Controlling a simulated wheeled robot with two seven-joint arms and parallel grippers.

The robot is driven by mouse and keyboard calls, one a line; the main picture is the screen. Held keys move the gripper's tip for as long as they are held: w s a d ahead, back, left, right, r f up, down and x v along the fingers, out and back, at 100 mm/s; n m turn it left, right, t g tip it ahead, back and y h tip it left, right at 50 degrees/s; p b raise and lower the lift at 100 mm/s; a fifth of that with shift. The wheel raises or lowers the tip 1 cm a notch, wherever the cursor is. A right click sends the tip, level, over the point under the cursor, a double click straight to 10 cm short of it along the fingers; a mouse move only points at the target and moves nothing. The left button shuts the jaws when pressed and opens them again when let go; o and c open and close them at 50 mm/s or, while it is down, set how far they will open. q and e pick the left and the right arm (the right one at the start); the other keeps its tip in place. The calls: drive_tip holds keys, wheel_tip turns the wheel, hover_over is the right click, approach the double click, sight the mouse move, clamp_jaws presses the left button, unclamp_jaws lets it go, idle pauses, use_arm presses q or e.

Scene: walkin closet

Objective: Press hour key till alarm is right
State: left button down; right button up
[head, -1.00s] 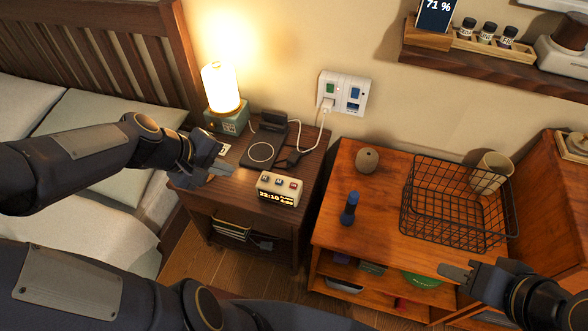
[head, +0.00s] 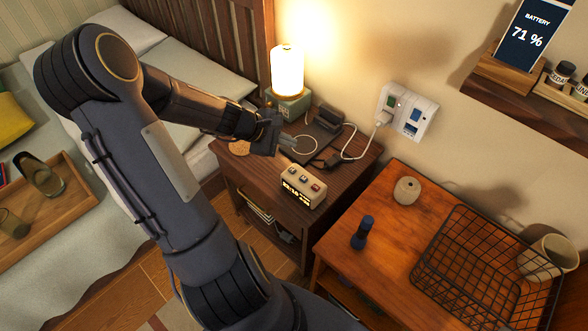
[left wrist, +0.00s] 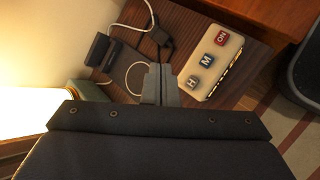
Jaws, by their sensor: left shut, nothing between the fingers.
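The cream alarm clock (head: 301,190) stands on the dark wooden nightstand (head: 234,170), its lit display facing the front. The display's digits are too small to read surely. In the left wrist view the clock (left wrist: 213,65) shows three keys on top: the H key (left wrist: 193,82), the M key (left wrist: 206,61) and a red ON key (left wrist: 221,38). My left gripper (head: 291,145) is shut and empty above the nightstand, behind the clock. In the left wrist view its fingertips (left wrist: 160,72) are beside the H key, apart from it. My right gripper is out of view.
A lit lamp (head: 287,70) and a black charging pad (head: 314,143) with a cable are at the back of the nightstand. A second cabinet (head: 385,230) on the right holds a dark blue bottle-like object (head: 363,232), a small round pot (head: 407,190) and a wire basket (head: 440,262).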

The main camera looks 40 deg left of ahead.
use_arm(q)
drive_tip(key=b, duration=0.7)
approach(299, 168)
drive_tip(key=w+d, duration=0.1)
drive_tip(key=w+f, duration=0.1)
drive_tip(key=w, duration=0.1)
drive_tip(key=shift+d, duration=0.4)
drive_tip(key=shift+f, duration=0.5)
drive_tip(key=shift+f+b, duration=0.1)
drive_tip(key=shift+b, duration=0.25)
idle(0.3)
drive_tip(key=shift+f+b, duration=0.3)
drive_tip(key=shift+b, duration=0.05)
drive_tip(key=shift+f+b, duration=0.4)
drive_tip(key=shift+b, duration=0.05)
idle(0.5)
idle(0.4)
drive_tip(key=shift+r+p, duration=0.65)
drive_tip(key=shift+r, duration=0.2)
